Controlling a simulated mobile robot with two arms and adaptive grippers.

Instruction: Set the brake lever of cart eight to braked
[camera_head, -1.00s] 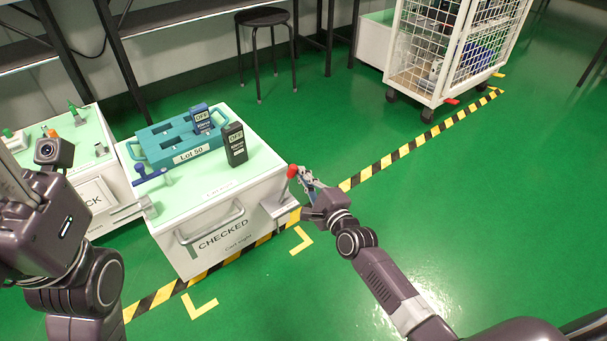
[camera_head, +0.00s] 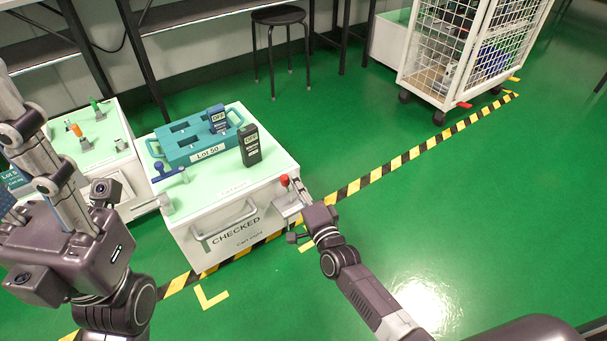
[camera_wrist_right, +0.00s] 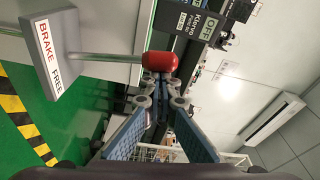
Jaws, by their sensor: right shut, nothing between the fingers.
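Cart eight (camera_head: 258,215) is a white cart with a pale green top, marked CHECKED. Its brake lever, a thin rod with a red knob (camera_head: 284,181), is at the front right corner. In the right wrist view the red knob (camera_wrist_right: 160,62) sits at the end of the rod, which runs left to a grey block labelled BRAKE and FREE (camera_wrist_right: 50,52). I cannot tell for sure which word the rod lines up with. My right gripper (camera_head: 293,184) is shut and empty, its fingertips (camera_wrist_right: 158,84) right at the knob. My left gripper is at the left edge; its jaws are unclear.
On the cart top are a teal Lot 50 tray (camera_head: 195,145) with a blue tester (camera_head: 218,118), a black tester (camera_head: 249,146) and a blue-handled lever (camera_head: 168,172). Another cart (camera_head: 95,140) stands left. A stool (camera_head: 279,16) and a mesh cage trolley (camera_head: 425,85) stand behind. Floor at right is clear.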

